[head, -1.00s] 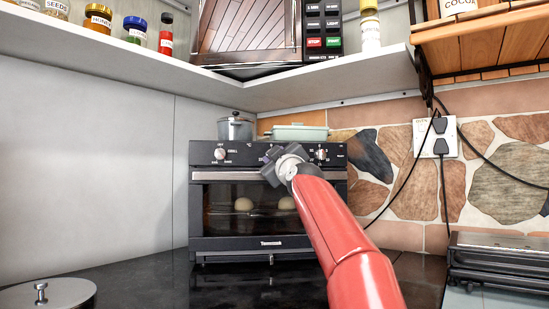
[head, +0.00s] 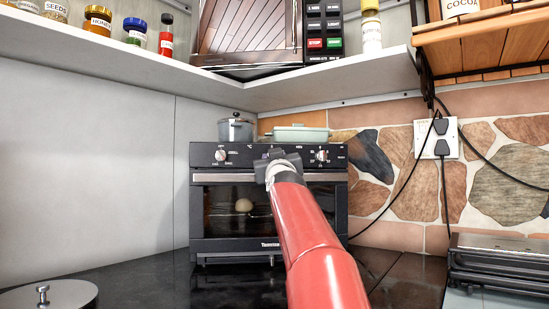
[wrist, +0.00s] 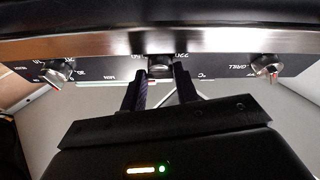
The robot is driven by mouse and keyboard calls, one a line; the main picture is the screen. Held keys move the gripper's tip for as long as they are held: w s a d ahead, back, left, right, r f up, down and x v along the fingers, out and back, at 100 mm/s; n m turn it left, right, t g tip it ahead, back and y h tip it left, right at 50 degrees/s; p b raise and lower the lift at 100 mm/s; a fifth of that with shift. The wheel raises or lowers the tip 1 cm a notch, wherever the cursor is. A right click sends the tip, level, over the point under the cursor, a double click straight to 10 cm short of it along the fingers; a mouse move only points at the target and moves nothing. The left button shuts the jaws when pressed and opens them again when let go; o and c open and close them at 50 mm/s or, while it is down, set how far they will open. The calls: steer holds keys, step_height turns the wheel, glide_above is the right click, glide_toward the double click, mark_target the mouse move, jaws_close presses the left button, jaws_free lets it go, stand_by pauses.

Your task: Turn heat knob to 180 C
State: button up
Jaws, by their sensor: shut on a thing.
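The black countertop oven (head: 225,222) stands in the corner with its door shut and a pale bun (head: 243,205) visible behind the glass. The heat knob (wrist: 160,68) is the middle knob in the wrist view, with a °C mark and numbers beside it. My gripper (wrist: 161,72) is shut on this knob, one dark finger on each side. In the head view my gripper (head: 276,160) is at the middle of the control panel and hides the heat knob. The knob's pointer and exact setting cannot be read.
Knobs flank the heat knob on the left (head: 221,155) and right (head: 321,156). A pot (head: 235,130) and a green dish (head: 300,134) sit on the oven. A white shelf (head: 330,85) overhangs. A black appliance (head: 498,262) is at right.

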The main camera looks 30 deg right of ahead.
steer(key=shift+w+a+m+g+h, duration=0.15)
steer(key=shift+m+g+h, duration=0.2)
steer(key=shift+m, duration=0.85)
steer(key=shift+w+a+m+g+h, duration=0.2)
steer(key=shift+m+h, duration=0.25)
steer(key=shift+m, duration=0.75)
steer(key=shift+s+d+m+g+h, duration=0.1)
steer(key=shift+m+g+h, duration=0.25)
steer(key=shift+m, duration=0.6)
steer(key=shift+s+m+g+h, duration=0.1)
steer(key=shift+m+g+h, duration=0.25)
steer(key=shift+m, duration=1)
steer(key=shift+r, duration=0.1)
steer(key=o, duration=0.9)
steer(key=shift+o, duration=0.2)
